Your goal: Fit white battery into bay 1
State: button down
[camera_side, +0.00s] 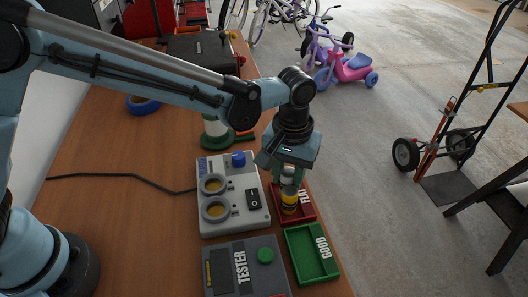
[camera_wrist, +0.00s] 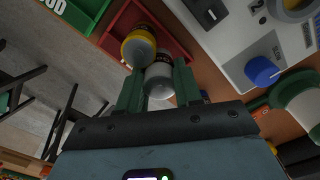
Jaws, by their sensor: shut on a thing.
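My gripper (camera_side: 288,180) is over the red tray (camera_side: 308,213), right of the grey charger (camera_side: 233,216). In the wrist view its green fingers (camera_wrist: 159,85) are shut on the white battery (camera_wrist: 160,72). A yellow and black battery (camera_side: 289,203) is in the red tray; in the wrist view this battery (camera_wrist: 138,46) appears close beside the white one. I cannot tell if the white battery touches the tray. The charger has two round ringed bays, a rear one (camera_side: 213,175) and a front one (camera_side: 216,199); both look empty. Their numbers are unreadable in the side view.
The charger has a blue knob (camera_side: 238,159) and a black switch (camera_side: 253,199). A green GOOD tray (camera_side: 296,240) and a tester (camera_side: 220,284) lie in front. A green and white object (camera_side: 213,128) stands behind the charger. A black cable (camera_side: 120,178) crosses the clear tabletop at left.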

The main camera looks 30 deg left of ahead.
aim_at(288, 171)
notch_tip(288, 171, up, 7)
jog(key=shift+r, duration=0.1)
jog(key=shift+s+r, duration=0.15)
jog(key=shift+r, duration=0.2)
jog(key=s+a, duration=0.9)
jog(key=s, duration=0.3)
jog(key=shift+s+d+f, duration=0.1)
jog(key=shift+f, duration=1.4)
jog(key=shift+d+f, duration=0.1)
jog(key=shift+f, duration=1.4)
jog(key=shift+f, duration=0.6)
jog(key=c, duration=1)
grip_release()
jog(key=shift+c, duration=0.2)
